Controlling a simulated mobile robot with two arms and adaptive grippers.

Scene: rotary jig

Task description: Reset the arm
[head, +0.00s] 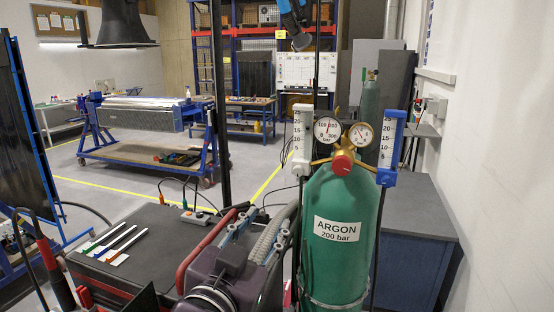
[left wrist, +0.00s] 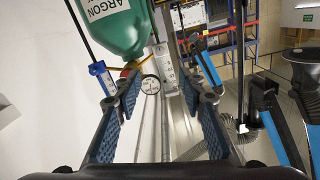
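My left gripper (head: 262,233) is low in the middle of the head view, left of the green argon cylinder (head: 340,235), with its fingers pointing away. In the left wrist view it (left wrist: 160,97) is open with nothing between its blue ribbed pads. A black and blue jointed part (head: 298,22) hangs at the top of the head view. Black and blue links (left wrist: 268,125) show on the right of the left wrist view; I cannot tell whether these are the same arm. My right gripper is in neither view.
The cylinder carries gauges (head: 328,129) and flow tubes (head: 302,140). A dark cart top (head: 140,255) with a red handle rail (head: 205,245) is left of my gripper. A corrugated hose (head: 275,232) runs close by.

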